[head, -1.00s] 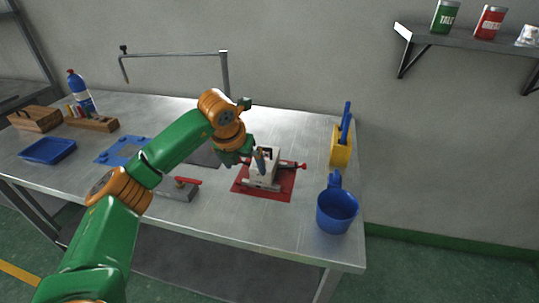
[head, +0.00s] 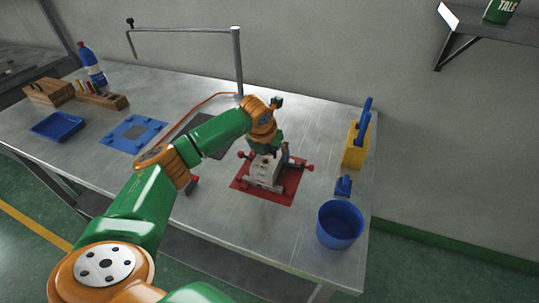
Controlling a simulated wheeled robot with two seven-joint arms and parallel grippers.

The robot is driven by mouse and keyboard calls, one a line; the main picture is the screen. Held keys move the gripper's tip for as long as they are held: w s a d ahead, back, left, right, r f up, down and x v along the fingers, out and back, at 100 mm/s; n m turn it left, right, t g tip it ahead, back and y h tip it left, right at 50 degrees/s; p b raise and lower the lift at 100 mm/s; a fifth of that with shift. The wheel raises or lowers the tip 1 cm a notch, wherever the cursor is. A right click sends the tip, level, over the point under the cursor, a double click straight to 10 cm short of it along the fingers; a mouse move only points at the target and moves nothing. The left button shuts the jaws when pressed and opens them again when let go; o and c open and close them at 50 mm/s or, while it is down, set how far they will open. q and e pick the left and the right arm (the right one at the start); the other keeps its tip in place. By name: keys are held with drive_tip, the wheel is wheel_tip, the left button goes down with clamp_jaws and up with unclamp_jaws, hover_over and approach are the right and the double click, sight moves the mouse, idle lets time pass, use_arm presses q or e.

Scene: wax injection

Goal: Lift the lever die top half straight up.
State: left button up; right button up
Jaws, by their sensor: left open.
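The lever die (head: 262,174) is a pale grey block with red-knobbed levers at its sides. It stands on a red mat (head: 283,196) at the right half of the bench. My left gripper (head: 268,152) comes down over the top of the die, with its jaws open. The gripper and wrist hide much of the die's top, so I cannot tell whether the fingers touch the top half. The die looks closed, with its top half seated. My right gripper is not in view.
A blue cup (head: 340,226) stands in front and right of the die. A yellow holder (head: 355,148) with blue handles stands behind it. A blue plate (head: 134,133), blue tray (head: 58,126) and wooden blocks lie left. A metal arm (head: 238,62) rises behind.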

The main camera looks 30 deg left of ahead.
use_arm(q)
drive_tip(key=c, duration=1.5)
clamp_jaws()
drive_tip(key=shift+w, duration=0.1)
